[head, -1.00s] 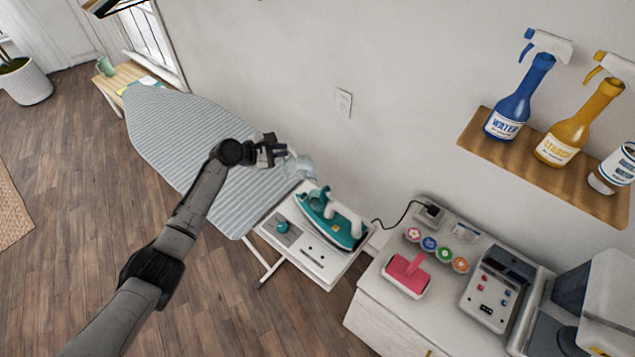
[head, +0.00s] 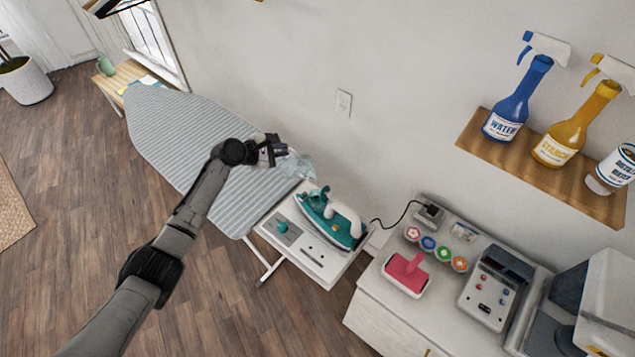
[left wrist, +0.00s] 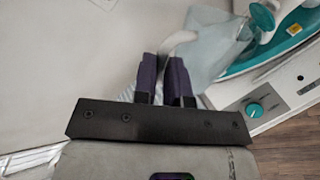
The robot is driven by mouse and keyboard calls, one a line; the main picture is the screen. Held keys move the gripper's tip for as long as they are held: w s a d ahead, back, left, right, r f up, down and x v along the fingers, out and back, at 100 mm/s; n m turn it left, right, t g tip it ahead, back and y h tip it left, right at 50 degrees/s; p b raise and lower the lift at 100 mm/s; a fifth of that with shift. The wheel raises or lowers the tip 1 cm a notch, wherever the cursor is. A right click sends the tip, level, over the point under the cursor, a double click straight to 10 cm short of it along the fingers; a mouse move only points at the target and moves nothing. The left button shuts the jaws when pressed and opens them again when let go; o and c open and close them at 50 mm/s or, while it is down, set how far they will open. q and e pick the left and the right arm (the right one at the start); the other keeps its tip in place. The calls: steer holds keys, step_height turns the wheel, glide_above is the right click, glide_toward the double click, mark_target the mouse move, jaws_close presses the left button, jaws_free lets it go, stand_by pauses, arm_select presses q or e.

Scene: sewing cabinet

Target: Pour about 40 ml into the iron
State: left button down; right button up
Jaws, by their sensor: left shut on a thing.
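The teal and white iron (head: 332,218) rests on the white panel at the near end of the ironing board. My left gripper (head: 280,150) is over the board, to the upper left of the iron. It is shut on the handle of a clear, pale jug (head: 301,166). In the left wrist view the jug (left wrist: 212,48) is held between the two purple fingers (left wrist: 167,75), with the iron (left wrist: 262,50) close at its right. The jug looks tilted towards the iron. I cannot tell its liquid level or whether anything flows. My right gripper is not in view.
The striped ironing board (head: 180,125) lies beneath my left arm. A wall shelf (head: 480,146) holds a blue bottle (head: 515,100), a yellow bottle (head: 575,125) and a can.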

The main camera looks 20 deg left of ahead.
arm_select(q)
steer(key=shift+d+r, duration=0.1)
steer(key=shift+r, duration=0.1)
stand_by(0.4)
steer(key=w+a+f+n+t+h+b, duration=0.1)
steer(key=a+f+n+h+b, duration=0.2)
steer(key=f+b, duration=0.4)
steer(key=shift+a+f+n+h+b, duration=0.2)
steer(key=shift+a+n+h+b, duration=0.25)
steer(key=shift+a+b, duration=1.45)
steer(key=shift+d+b, duration=0.55)
